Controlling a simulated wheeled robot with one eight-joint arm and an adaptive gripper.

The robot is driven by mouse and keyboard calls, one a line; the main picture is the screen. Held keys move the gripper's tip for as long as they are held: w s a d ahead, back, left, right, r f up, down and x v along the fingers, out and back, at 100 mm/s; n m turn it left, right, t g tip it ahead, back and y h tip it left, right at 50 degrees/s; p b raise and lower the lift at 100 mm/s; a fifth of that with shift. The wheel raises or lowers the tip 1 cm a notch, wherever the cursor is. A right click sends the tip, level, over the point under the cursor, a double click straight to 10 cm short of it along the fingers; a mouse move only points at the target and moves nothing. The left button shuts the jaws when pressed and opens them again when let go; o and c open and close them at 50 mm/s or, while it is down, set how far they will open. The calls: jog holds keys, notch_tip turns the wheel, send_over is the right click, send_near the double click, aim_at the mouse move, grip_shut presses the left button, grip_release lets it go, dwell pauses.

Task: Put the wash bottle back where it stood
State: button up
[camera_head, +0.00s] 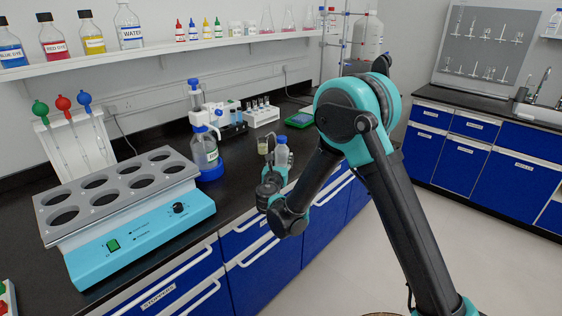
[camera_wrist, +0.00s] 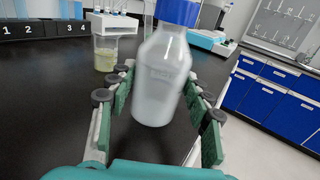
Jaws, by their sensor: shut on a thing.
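The wash bottle (camera_wrist: 161,85) is a translucent whitish bottle. It stands upright between the green-padded fingers of my gripper (camera_wrist: 158,76), which is shut on it. The top of the bottle is cut off in the wrist view. In the head view the bottle (camera_head: 281,152) shows a blue top above my gripper (camera_head: 276,181), near the counter's front edge; its lower part is hidden. I cannot tell whether its base touches the black counter (camera_wrist: 45,110).
A beaker of yellowish liquid (camera_wrist: 105,54) stands close, left of the bottle. A dispenser bottle on a blue base (camera_head: 206,154), a tube rack (camera_head: 262,117) and a green device (camera_head: 300,119) stand behind. A blue block heater (camera_head: 140,235) fills the counter's left.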

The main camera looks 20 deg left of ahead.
jog(key=shift+f, duration=0.45)
jog(key=shift+f, duration=0.1)
jog(key=o, duration=0.9)
jog(key=shift+c, duration=0.2)
